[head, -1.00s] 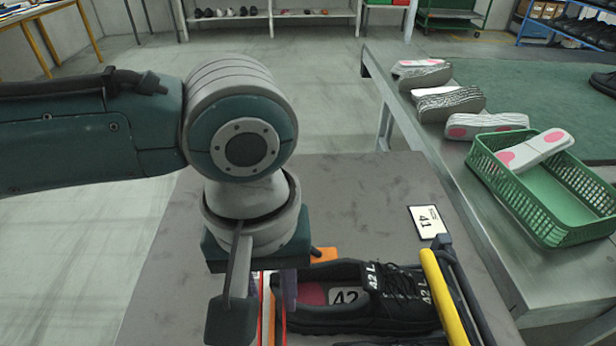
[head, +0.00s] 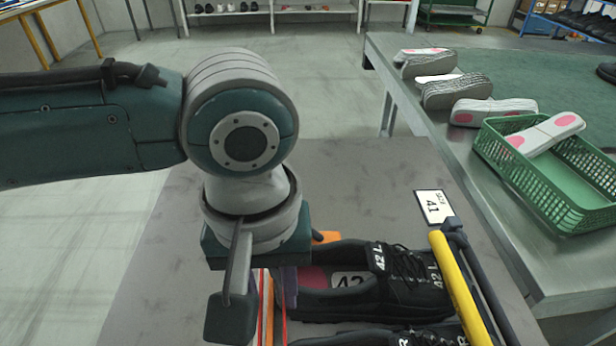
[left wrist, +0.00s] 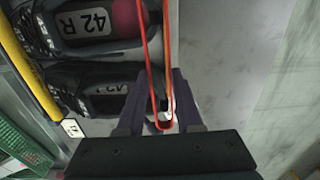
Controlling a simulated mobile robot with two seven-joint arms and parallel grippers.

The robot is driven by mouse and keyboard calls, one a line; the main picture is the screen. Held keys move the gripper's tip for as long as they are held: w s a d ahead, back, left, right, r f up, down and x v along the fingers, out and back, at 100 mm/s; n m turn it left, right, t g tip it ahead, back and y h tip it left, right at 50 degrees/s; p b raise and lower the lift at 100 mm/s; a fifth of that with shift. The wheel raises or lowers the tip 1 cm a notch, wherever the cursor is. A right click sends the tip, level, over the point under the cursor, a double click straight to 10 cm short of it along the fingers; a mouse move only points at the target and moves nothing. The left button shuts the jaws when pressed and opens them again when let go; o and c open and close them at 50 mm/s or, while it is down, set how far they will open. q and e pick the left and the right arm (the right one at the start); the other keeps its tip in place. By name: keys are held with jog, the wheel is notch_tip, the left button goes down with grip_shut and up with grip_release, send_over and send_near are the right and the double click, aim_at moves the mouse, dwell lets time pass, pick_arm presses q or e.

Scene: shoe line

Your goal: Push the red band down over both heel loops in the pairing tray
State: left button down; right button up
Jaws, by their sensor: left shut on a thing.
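My left gripper (head: 268,292) points down at the heel end of the shoes and is shut on the red band (head: 284,322). In the left wrist view, the red band (left wrist: 145,52) runs as two strands from between the fingers (left wrist: 160,100) toward the top edge. The black left shoe, marked 42 L (head: 415,298), lies on its sole, toe toward the yellow bar. The right shoe (head: 440,338) is beside it, cut off below; its 42 R insole (left wrist: 88,22) shows in the wrist view. The heel loops cannot be made out. The right gripper is out of view.
A yellow bar (head: 460,290) stands at the toe end, with a size 41 card (head: 434,207) behind it. An orange piece (head: 326,237) is near the heel. At right, a bench bears a green basket (head: 545,190) and several pale soles (head: 455,92). The grey tabletop (head: 360,180) behind the shoes is clear.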

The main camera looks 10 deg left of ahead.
pick_arm(q)
jog(key=shift+f, duration=0.3)
dwell(0.5)
jog(key=shift+c, duration=2.4)
grip_release()
notch_tip(320, 180, up, 9)
jog(key=p, duration=1)
jog(key=shift+d, duration=0.1)
